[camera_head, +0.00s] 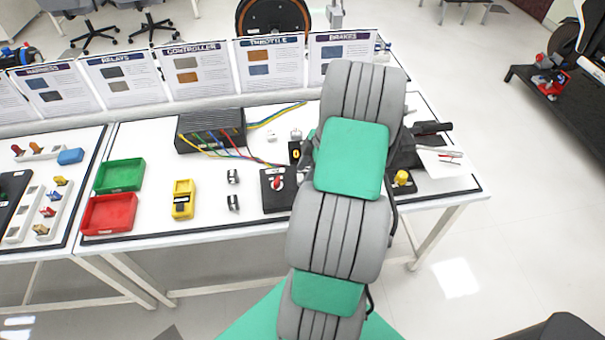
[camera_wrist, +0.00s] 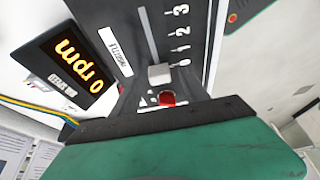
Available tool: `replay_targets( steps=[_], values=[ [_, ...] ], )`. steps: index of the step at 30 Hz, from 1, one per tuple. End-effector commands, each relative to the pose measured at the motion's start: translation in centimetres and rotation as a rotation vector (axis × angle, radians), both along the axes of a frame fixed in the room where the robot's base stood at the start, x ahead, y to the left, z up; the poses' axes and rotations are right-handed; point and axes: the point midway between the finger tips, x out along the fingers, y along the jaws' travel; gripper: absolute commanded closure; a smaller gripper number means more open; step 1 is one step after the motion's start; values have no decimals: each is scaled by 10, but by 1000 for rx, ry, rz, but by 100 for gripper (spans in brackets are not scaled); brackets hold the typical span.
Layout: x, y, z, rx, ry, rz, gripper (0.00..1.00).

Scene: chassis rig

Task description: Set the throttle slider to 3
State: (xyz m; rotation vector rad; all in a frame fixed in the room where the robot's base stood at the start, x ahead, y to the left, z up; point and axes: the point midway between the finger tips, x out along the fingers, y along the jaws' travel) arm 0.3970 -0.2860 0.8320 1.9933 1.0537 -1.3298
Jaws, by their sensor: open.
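The throttle slider panel (camera_wrist: 203,70) is dark grey and fills the upper middle of the wrist view. Its straight slot has marks 0, 1, 2 and 3, with 3 farthest up the picture. The pale grey slider knob (camera_wrist: 159,74) sits at the 0 end. My arm hides the slider in the head view. My gripper (camera_wrist: 165,118) shows as a dark edge and green body below the knob in the wrist view. It is open, with its fingertips not clearly seen and contact with the knob unclear.
A display (camera_wrist: 75,65) left of the slider reads 0 rpm. In the head view, a black box with a red knob (camera_head: 277,183) and a yellow knob (camera_head: 402,177) flank my arm. Red (camera_head: 109,214) and green (camera_head: 120,175) trays stand left on the white table.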

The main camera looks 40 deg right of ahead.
Motion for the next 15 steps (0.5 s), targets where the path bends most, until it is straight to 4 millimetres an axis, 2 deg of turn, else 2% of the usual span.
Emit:
replay_targets(
  steps=[4, 11, 15],
  values=[
    [3, 5, -13, 0, 0, 1, 47],
    [4, 5, -15, -1, 0, 0, 47],
    [4, 5, -15, -1, 0, -1, 57]
  ],
)
